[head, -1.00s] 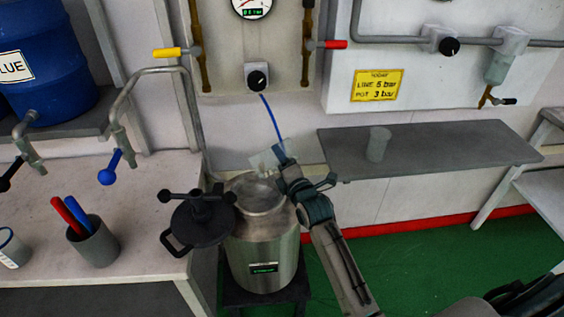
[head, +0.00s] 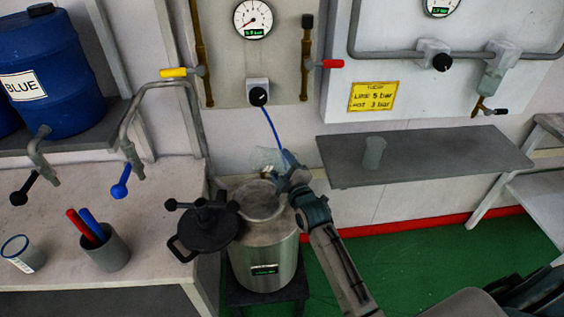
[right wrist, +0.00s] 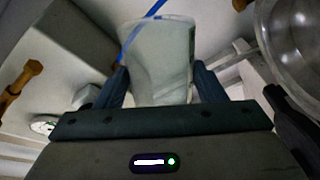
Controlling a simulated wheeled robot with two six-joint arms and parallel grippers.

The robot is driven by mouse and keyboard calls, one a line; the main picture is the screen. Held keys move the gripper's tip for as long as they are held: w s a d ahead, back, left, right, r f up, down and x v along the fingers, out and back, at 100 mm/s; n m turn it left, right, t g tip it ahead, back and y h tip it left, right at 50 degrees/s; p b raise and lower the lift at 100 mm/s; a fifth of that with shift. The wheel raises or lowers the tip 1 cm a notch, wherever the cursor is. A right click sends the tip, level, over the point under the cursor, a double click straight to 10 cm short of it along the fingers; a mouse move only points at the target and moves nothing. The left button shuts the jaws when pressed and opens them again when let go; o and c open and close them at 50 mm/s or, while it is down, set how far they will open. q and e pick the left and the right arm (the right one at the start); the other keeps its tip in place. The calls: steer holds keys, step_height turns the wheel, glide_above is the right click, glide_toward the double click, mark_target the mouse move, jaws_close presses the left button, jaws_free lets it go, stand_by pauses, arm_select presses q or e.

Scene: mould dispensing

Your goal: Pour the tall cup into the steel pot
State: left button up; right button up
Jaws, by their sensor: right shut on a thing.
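The steel pot (head: 265,245) stands on a dark stand at the middle, its round mouth open. Its dark lid (head: 208,225) with a handle is swung off to the left side. My right gripper (head: 285,172) is just above the back right of the pot's rim. It is shut on a clear tall cup (head: 267,160), which is tilted in the head view. In the right wrist view the cup (right wrist: 158,60) sits between the two fingers, and the pot's rim (right wrist: 300,50) shows at the upper right. The cup's contents cannot be made out. My left gripper is not in view.
A grey shelf (head: 450,150) at right holds another clear cup (head: 374,152). A thin blue hose (head: 270,122) hangs behind the pot.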

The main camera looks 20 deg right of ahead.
steer(key=m+p, duration=0.1)
steer(key=m, duration=0.1)
steer(key=m+p, duration=0.1)
steer(key=m, duration=0.1)
steer(key=shift+r+p, duration=0.35)
steer(key=m+p, duration=0.2)
steer(key=m, duration=0.2)
steer(key=shift+r+p, duration=0.2)
steer(key=shift+p, duration=0.1)
steer(key=m+p, duration=0.1)
steer(key=m, duration=0.1)
steer(key=shift+r+m, duration=0.1)
steer(key=shift+m, duration=1)
